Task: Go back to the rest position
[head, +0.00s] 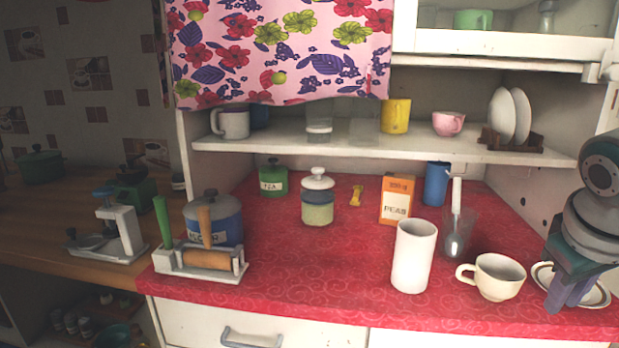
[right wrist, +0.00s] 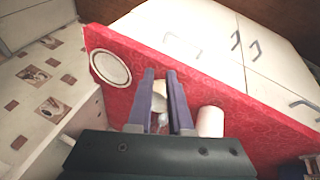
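My right gripper (head: 566,300) hangs at the right edge of the head view, fingers down, in front of a white saucer with a dark ring (head: 598,292). In the right wrist view its two purple fingers (right wrist: 161,73) stand apart with a gap between them and hold nothing. The saucer (right wrist: 110,68) lies left of the fingers there. A cream cup (head: 499,276) stands on the counter left of the gripper; part of it shows beyond the finger gap in the wrist view (right wrist: 159,96). My left gripper is not in view.
A white tumbler (head: 414,257), a glass with a utensil (head: 457,232), a peas box (head: 397,199) and a blue cup (head: 436,184) stand on the red counter (head: 320,277). A shelf (head: 380,138) with cups and plates runs above. The counter's front middle is clear.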

